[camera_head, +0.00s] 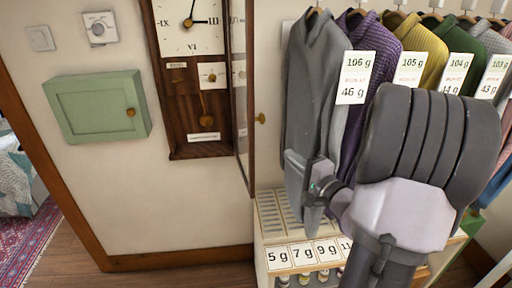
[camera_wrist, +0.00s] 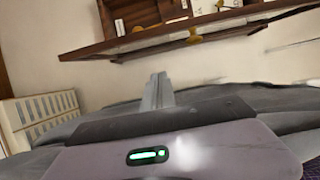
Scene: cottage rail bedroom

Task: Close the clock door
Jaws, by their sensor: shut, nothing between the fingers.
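The wall clock (camera_head: 183,75) has a dark wooden case with a white dial and a pendulum. Its door (camera_head: 242,90) is a narrow dark frame with glass. It stands open, swung out from the right side of the case, with a brass knob (camera_head: 260,118) on it. In the wrist view the door frame (camera_wrist: 150,42) crosses the top, with the knob (camera_wrist: 194,38) on it. My gripper (camera_wrist: 157,90) is shut and empty, apart from the door and below it in that view. In the head view my gripper (camera_head: 314,190) is right of the door, before the grey sweater.
Sweaters (camera_head: 318,80) with weight tags hang on the right, close around my arm. A shelf (camera_head: 300,252) with gram labels stands below them. A green wall cabinet (camera_head: 97,106) hangs left of the clock. The wall below the clock is bare.

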